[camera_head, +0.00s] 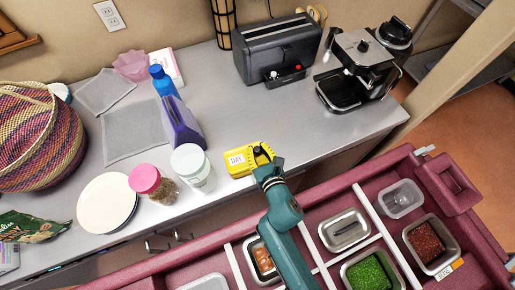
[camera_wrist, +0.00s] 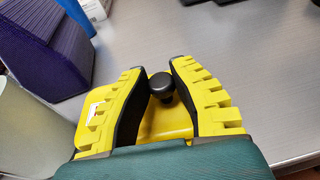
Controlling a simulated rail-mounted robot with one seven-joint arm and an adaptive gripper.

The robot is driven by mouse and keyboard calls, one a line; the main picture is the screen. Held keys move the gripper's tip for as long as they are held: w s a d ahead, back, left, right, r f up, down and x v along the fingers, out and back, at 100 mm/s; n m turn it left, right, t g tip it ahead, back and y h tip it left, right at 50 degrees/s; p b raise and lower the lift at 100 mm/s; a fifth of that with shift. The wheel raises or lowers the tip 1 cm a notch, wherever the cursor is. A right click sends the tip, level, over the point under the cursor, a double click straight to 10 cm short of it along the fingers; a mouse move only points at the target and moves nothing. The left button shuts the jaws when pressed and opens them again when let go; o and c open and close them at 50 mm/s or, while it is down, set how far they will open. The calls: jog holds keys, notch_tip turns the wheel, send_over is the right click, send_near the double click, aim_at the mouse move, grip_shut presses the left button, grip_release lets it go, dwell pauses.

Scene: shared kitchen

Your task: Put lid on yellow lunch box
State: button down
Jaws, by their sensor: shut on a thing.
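The yellow lunch box (camera_head: 237,170) with a white label stands near the front edge of the grey counter. My gripper (camera_head: 262,155), with yellow fingers and black pads, is over its right part. In the wrist view, my gripper (camera_wrist: 160,74) is shut on the black knob (camera_wrist: 163,86) of the yellow lid (camera_wrist: 167,120). The lunch box's labelled side (camera_wrist: 92,110) shows left of the fingers there. The fingers hide much of the lid and box. I cannot tell whether the lid's rim sits fully on the box.
A toaster (camera_head: 278,52) and coffee machine (camera_head: 358,65) are behind. A maroon cart (camera_head: 400,165) with food containers is in front. Counter to the right is clear.

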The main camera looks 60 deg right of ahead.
jog(key=shift+f, duration=0.25)
jog(key=c, duration=0.9)
grip_release()
jog(key=v, duration=1.2)
